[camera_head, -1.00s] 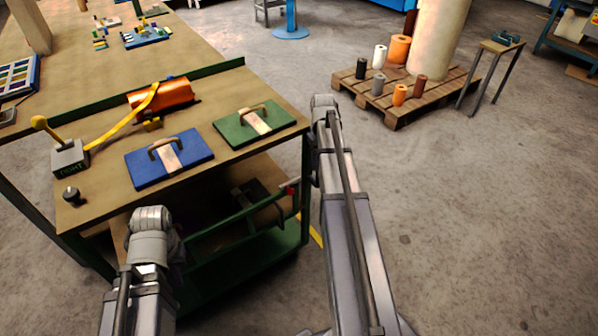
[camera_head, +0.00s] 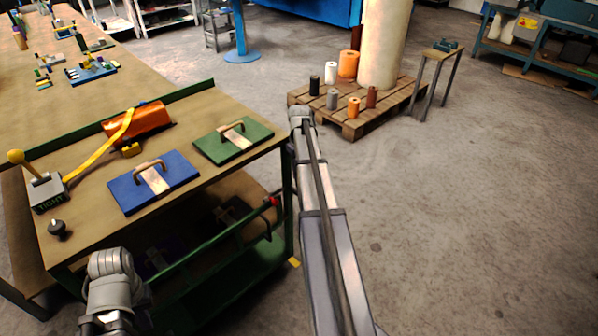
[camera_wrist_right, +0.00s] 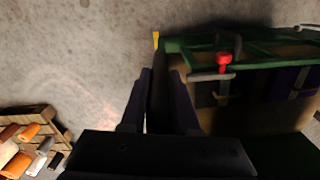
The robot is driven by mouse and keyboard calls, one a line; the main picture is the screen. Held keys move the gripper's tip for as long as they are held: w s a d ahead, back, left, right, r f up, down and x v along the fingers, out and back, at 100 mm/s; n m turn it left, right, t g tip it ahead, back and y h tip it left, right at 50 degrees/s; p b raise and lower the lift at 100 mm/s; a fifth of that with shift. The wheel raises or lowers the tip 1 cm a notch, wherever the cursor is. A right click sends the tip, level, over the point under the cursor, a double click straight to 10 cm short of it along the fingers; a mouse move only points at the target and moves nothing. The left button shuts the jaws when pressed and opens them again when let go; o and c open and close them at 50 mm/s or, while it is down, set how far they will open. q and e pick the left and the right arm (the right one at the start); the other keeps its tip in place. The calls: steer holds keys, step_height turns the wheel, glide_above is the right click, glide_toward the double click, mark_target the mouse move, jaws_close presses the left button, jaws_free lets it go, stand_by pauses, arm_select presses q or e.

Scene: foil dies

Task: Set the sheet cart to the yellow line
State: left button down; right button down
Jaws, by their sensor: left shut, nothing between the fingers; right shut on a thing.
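The sheet cart (camera_head: 230,170) has a brown top, a green frame and a lower shelf. The yellow line shows as a small patch (camera_head: 294,262) on the floor by the cart's near right leg; it also shows in the right wrist view (camera_wrist_right: 156,39). My right gripper (camera_wrist_right: 160,78) is shut on a dark upright part of the cart frame, just below that yellow patch in the right wrist view.
A long bench (camera_head: 60,100) stands behind. A pallet (camera_head: 365,122) with rolls is back right. The right floor is clear.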

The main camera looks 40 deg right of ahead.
steer(key=c, duration=0.7)
jaws_free()
steer(key=shift+r, duration=0.1)
step_height(320, 180, up, 8)
steer(key=p, duration=0.8)
steer(key=shift+f, duration=0.25)
